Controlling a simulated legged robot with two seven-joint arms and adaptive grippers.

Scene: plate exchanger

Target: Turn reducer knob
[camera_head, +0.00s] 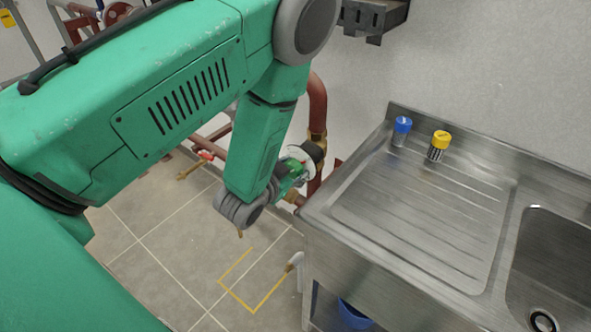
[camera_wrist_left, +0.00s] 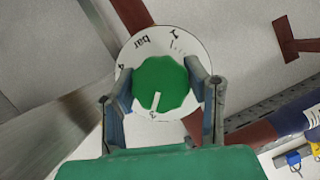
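The reducer knob (camera_wrist_left: 161,84) is green and round with a scalloped rim in the left wrist view. It has a white pointer mark that points down near the 3. A white dial (camera_wrist_left: 150,38) marked "bar" with numbers lies behind it. My left gripper (camera_wrist_left: 160,80) is shut on the knob, with one finger at each side and the fingertips overlapping its edges. In the head view my left gripper (camera_head: 297,165) is beside the brass fitting of the red-brown pipe, and the knob is mostly hidden there. My right gripper is not in view.
A steel sink unit (camera_head: 345,235) stands right of the pipe (camera_head: 317,105). A blue-capped jar (camera_head: 402,125) and a yellow-capped jar (camera_head: 440,142) stand on its drainer. A blue bucket (camera_head: 353,314) is under it. The tiled floor has a yellow marking (camera_head: 254,310).

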